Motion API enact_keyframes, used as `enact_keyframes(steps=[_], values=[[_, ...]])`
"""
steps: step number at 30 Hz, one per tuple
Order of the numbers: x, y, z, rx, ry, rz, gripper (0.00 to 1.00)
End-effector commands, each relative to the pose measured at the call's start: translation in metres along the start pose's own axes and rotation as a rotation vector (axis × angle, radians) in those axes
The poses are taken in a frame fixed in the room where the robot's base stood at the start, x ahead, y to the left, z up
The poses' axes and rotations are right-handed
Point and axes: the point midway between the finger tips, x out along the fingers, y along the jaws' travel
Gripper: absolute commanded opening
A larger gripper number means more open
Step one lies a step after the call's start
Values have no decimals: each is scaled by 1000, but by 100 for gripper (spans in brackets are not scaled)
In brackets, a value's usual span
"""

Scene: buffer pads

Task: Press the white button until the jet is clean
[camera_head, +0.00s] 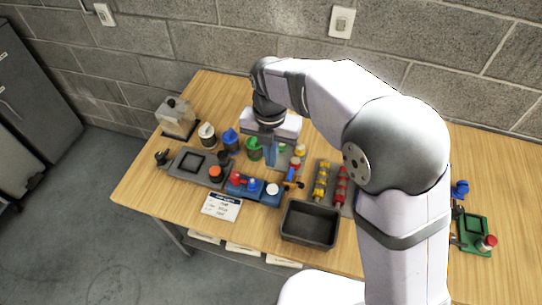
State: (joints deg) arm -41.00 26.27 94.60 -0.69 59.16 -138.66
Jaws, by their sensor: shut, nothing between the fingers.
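The white button (272,188) is a round cap at the right end of a blue button box (258,197). A blue button (253,185) and a red button (235,178) sit to its left. My gripper (270,163) points down behind the button box, in line with the white button in the picture, with its fingers together and empty. A gap shows between the fingertips and the white button; I cannot tell their height. No jet of liquid can be made out at this size.
A black open bin (309,222) stands right of the button box. Yellow pieces (321,182) and red pieces (341,184) stand in rows behind it. A green device (474,233) is far right.

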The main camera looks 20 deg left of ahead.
Motion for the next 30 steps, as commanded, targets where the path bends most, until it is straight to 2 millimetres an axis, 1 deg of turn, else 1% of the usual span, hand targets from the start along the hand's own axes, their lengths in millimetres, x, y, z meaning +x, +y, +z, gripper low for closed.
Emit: enact_keyframes(steps=[17,25,30], values=[[0,0,0,0,-1,0,0],[-14,-2,0,0,-1,-1,0],[-15,-2,0,0,1,-3,0]])
